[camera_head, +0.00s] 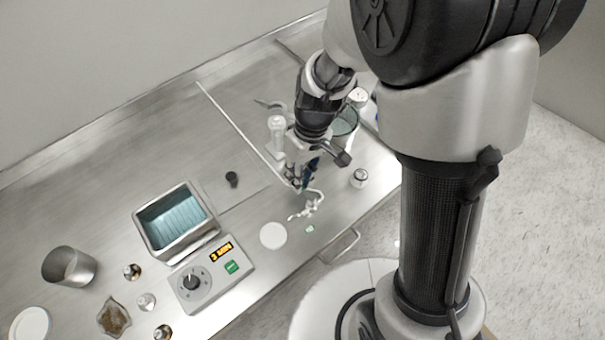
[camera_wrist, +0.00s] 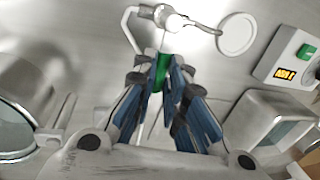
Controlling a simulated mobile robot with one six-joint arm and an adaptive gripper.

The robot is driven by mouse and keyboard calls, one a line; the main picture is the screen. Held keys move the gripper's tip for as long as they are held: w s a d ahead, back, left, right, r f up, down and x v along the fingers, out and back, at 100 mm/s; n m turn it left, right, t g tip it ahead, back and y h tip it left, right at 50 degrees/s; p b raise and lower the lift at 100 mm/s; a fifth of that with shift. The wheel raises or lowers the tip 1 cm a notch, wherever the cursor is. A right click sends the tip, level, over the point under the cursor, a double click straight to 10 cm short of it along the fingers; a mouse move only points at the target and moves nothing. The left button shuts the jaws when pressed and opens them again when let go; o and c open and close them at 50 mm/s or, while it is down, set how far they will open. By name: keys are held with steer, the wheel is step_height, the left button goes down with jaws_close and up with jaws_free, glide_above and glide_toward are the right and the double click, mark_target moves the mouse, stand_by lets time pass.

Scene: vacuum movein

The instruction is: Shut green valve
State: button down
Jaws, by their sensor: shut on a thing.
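The green valve (camera_wrist: 162,72) shows in the wrist view as a green handle between my gripper's blue-padded fingers. My gripper (camera_wrist: 160,80) is shut on this green handle. In the head view my gripper (camera_head: 301,184) points down at the bench, right of centre, and its fingers mostly hide the valve there. White glass tubing (camera_head: 308,206) lies just beyond the fingertips; it also shows at the top of the wrist view (camera_wrist: 172,20). How far the valve is turned cannot be told.
A water bath (camera_head: 204,248) with a control box (camera_head: 211,276) stands to the left. A white disc (camera_head: 273,236) lies close to the tubing. A glass beaker (camera_head: 346,121) and a small capped bottle (camera_head: 360,178) stand right of my gripper. A metal rod (camera_head: 236,128) runs behind it.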

steer(key=c, duration=1.6)
jaws_free()
steer(key=shift+c, duration=0.2)
step_height(320, 180, up, 12)
steer(key=w+d, duration=0.1)
steer(key=d, duration=0.1)
steer(key=shift+w, duration=0.2)
steer(key=shift+f, duration=0.1)
